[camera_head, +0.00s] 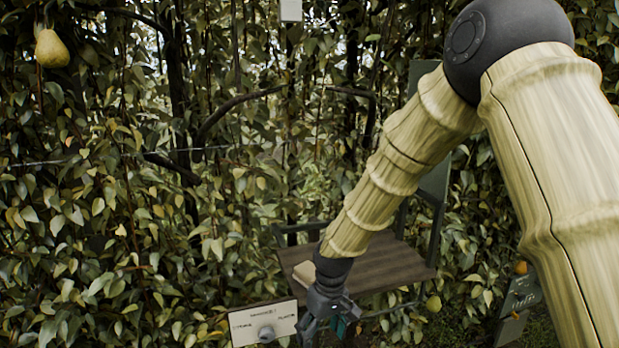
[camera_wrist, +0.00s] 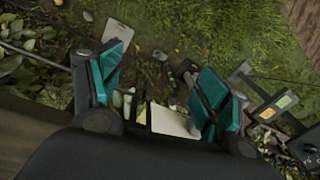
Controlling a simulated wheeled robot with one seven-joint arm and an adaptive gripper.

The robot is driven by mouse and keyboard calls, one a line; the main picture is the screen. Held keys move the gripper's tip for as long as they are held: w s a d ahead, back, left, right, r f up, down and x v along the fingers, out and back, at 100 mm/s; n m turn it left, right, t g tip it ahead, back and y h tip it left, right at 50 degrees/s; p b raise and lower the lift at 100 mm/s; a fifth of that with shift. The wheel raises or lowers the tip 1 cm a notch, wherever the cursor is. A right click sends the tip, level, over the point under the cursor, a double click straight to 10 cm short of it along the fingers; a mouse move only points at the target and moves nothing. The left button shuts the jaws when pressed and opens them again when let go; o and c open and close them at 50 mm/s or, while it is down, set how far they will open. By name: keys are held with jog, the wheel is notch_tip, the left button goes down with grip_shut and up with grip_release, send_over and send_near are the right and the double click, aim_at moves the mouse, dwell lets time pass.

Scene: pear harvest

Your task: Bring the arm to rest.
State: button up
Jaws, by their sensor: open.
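My gripper (camera_head: 328,318) hangs from my arm at the bottom middle of the head view, pointing down in front of a dark wooden chair or bench seat (camera_head: 375,268). In the wrist view its two teal-padded fingers (camera_wrist: 160,95) stand wide apart. Nothing is held between them. Beyond the fingers lie grass and a pale flat piece (camera_wrist: 172,120). My arm reaches down from the upper right of the head view.
A white panel with a knob (camera_head: 265,324) stands just left of my gripper. A pear (camera_head: 52,49) hangs at the upper left, and another yellowish fruit (camera_head: 433,303) shows at the lower right. A dark sign (camera_head: 519,300) stands further right. Dense foliage fills the back.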

jog(key=s+d+f+m+b, duration=0.1)
jog(key=s+d+f, duration=0.2)
jog(key=s+f, duration=0.35)
jog(key=s+d+f+m, duration=0.1)
jog(key=s+d+f, duration=0.25)
jog(key=f, duration=0.65)
jog(key=s+d+f+m+b, duration=0.1)
jog(key=s+d+f+m, duration=0.1)
jog(key=s+f, duration=0.45)
jog(key=s+d+f+m, duration=0.1)
jog(key=s+d+f, duration=0.2)
jog(key=s, duration=0.3)
jog(key=s+d+f+m+b, duration=0.1)
jog(key=s+d+f, duration=0.3)
jog(key=s, duration=0.2)
jog(key=s+d+f+h, duration=0.1)
jog(key=s+d+f, duration=0.2)
jog(key=s, duration=0.4)
jog(key=shift+d+f+m, duration=0.4)
jog(key=shift+d, duration=0.1)
jog(key=shift+s, duration=0.1)
